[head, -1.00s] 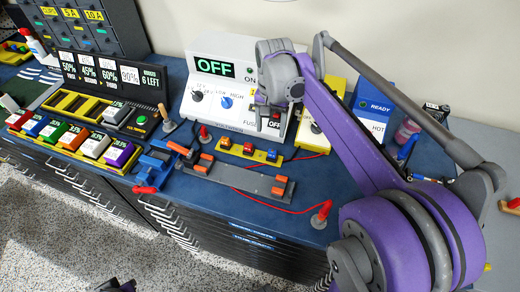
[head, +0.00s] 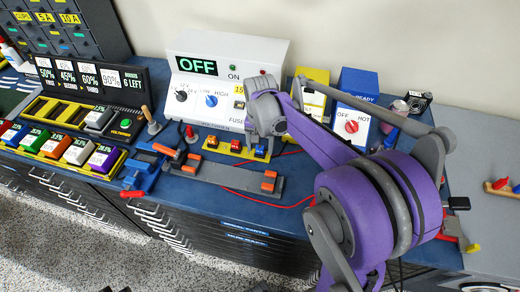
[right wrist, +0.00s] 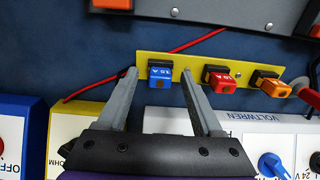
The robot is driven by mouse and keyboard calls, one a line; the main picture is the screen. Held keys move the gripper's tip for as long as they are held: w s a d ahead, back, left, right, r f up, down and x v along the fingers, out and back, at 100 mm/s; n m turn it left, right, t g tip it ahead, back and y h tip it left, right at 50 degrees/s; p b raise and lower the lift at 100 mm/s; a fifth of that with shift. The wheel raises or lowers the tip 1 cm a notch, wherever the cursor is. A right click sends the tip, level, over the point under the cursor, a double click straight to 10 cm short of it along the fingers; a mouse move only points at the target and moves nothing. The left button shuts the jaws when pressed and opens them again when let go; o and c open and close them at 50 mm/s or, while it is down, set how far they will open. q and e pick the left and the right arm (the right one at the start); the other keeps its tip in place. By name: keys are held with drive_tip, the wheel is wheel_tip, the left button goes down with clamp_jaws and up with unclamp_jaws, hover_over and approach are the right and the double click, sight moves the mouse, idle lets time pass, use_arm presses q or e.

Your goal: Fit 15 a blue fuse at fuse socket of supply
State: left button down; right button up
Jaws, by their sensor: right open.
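The blue 15 A fuse (right wrist: 160,76) sits at one end of a yellow fuse strip (right wrist: 143,58), beside a red fuse (right wrist: 221,80) and an orange one (right wrist: 271,86). In the head view the blue fuse (head: 260,152) is at the strip's right end, just below my right gripper (head: 264,136). In the right wrist view my right gripper (right wrist: 160,74) is open, its fingertips on either side of the blue fuse with gaps. The white supply (head: 275,58) stands behind, its display reading OFF. Its fuse socket is mostly hidden by my gripper.
A red lead (right wrist: 195,42) runs past the strip. A grey bar with orange blocks (head: 228,178) lies in front. A blue box with a HOT dial (head: 358,85) stands right of the supply. Coloured labelled blocks (head: 78,152) sit at left.

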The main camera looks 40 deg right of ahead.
clamp_jaws()
drive_tip(key=shift+r, duration=0.15)
